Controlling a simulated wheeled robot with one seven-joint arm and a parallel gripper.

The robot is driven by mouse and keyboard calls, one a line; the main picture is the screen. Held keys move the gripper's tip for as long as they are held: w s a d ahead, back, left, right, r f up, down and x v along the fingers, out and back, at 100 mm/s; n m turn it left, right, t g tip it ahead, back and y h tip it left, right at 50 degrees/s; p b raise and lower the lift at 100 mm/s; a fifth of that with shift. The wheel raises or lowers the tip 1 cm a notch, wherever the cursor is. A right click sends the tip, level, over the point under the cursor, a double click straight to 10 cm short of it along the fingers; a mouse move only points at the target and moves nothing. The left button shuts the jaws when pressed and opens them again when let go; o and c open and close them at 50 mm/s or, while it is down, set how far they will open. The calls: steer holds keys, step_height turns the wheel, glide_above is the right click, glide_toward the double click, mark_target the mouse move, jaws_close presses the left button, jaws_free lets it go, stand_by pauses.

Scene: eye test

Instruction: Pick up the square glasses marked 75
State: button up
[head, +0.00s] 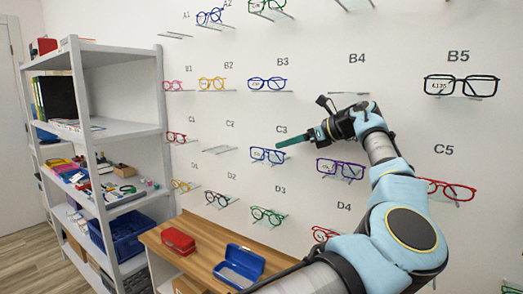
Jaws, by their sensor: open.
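Several glasses sit on small clear wall shelves in the head view. Black angular-framed glasses (479,79) are under label B5 at the upper right; their small lens tag seems to end in 75, but I cannot read it surely. Blue glasses (267,148) are at C3 and purple glasses (341,163) at C4; tags on the other pairs are too small to read. My gripper (281,143) points left in front of the wall, just above the blue C3 glasses and well left of the black pair. It is open, with nothing seen between its teal fingers.
A wooden desk (200,256) below holds a red case (178,240) and an open blue case (240,266). A grey shelf unit (98,200) with boxes and small items stands left. More glasses line the wall. My arm crosses the lower right and hides part of the wall.

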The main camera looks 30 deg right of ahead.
mark_target(270, 148)
steer(key=p+x, duration=0.2)
steer(key=x, duration=0.1)
steer(key=p+x, duration=0.2)
steer(key=x, duration=0.1)
steer(key=shift+a+r, duration=0.2)
steer(key=shift+a, duration=0.1)
steer(key=shift+w+a+f, duration=0.1)
steer(key=shift+w+f, duration=0.2)
steer(key=shift+f, duration=0.05)
jaws_close()
